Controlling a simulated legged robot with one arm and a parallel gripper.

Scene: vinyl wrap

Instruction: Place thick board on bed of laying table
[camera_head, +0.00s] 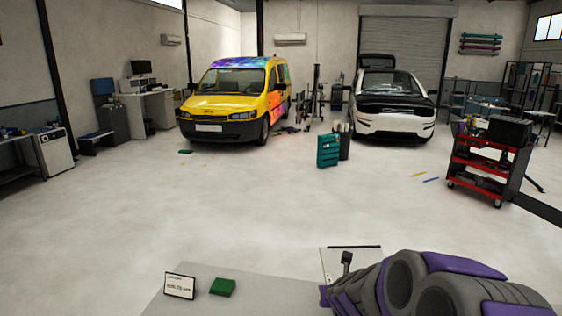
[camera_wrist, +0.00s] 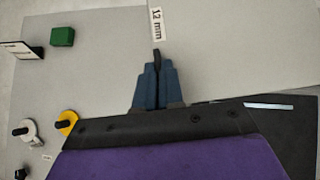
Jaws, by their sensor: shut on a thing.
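A pale grey board (camera_wrist: 245,50) with a "12 mm" label fills the upper right of the wrist view. My gripper (camera_wrist: 157,68) has its blue fingers closed on a small dark upright part at the near edge of this board, by the label. In the head view a pale panel (camera_head: 368,262) shows beside my purple-and-grey arm; my fingertips are hidden there. The grey flat table surface (camera_head: 255,300) lies at the bottom, left of my arm, and shows in the wrist view (camera_wrist: 85,80). Whether the board touches it I cannot tell.
A small sign (camera_head: 180,287) and a green block (camera_head: 222,287) stand on the grey surface. The wrist view shows a yellow round part (camera_wrist: 67,122) and a white one (camera_wrist: 24,130) at lower left. A red tool cart (camera_head: 485,170) stands right; the middle floor is mostly clear.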

